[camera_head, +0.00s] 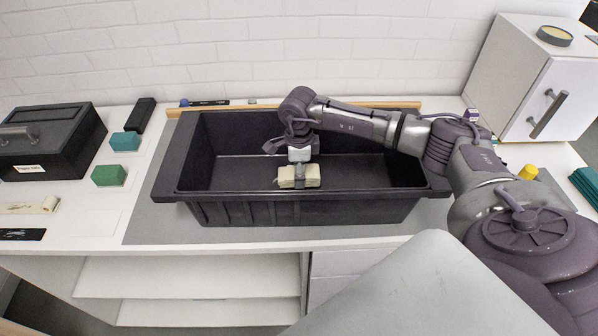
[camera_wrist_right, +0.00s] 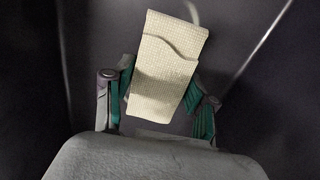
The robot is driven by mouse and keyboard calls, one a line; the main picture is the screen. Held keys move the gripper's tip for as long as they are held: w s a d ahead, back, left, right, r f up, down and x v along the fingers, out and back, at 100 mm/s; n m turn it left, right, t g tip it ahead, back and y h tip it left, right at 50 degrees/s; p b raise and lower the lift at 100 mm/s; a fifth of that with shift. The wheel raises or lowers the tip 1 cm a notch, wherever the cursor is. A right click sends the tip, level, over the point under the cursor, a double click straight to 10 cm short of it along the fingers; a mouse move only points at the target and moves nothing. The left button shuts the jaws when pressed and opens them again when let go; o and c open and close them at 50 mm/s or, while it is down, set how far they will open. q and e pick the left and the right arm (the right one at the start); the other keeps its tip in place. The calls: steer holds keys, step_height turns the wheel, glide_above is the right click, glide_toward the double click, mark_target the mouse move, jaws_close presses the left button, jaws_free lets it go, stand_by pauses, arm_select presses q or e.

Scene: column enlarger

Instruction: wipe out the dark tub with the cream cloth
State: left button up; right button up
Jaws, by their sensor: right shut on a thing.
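The dark tub (camera_head: 300,212) stands on a grey mat on the counter, its open top facing up. My right gripper (camera_head: 299,172) reaches down inside the tub, near its middle. It is shut on the folded cream cloth (camera_head: 313,176), which sticks out on both sides of the fingers. In the right wrist view the cloth (camera_wrist_right: 166,68) sits between the green-padded fingers of the gripper (camera_wrist_right: 160,105), with the tub's dark inside (camera_wrist_right: 265,90) around it. I cannot tell whether the cloth touches the tub floor. My left gripper is not in view.
A black box (camera_head: 45,150) stands at the left, with a teal block (camera_head: 125,141) and a green block (camera_head: 109,175) beside it. A white cabinet (camera_head: 505,85) stands at the back right. A wooden strip (camera_head: 385,105) lies behind the tub. A yellow item (camera_head: 528,172) is at right.

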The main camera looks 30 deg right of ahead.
mark_target(288, 176)
steer(key=shift+a, duration=0.1)
steer(key=shift+w+a, duration=0.1)
steer(key=shift+a, duration=1.5)
steer(key=shift+f+b, duration=0.95)
steer(key=shift+b, duration=0.1)
stand_by(0.3)
steer(key=shift+d, duration=0.1)
steer(key=shift+w+d+f+b, duration=0.1)
steer(key=shift+w+d+b, duration=0.2)
steer(key=shift+w+b, duration=0.35)
steer(key=shift+w+d+b, duration=0.45)
steer(key=shift+w+b, duration=0.15)
steer(key=shift+w+d+b, duration=0.4)
steer(key=shift+w+b, duration=0.15)
steer(key=shift+w, duration=0.05)
steer(key=shift+w+d+b, duration=0.4)
steer(key=shift+w, duration=0.2)
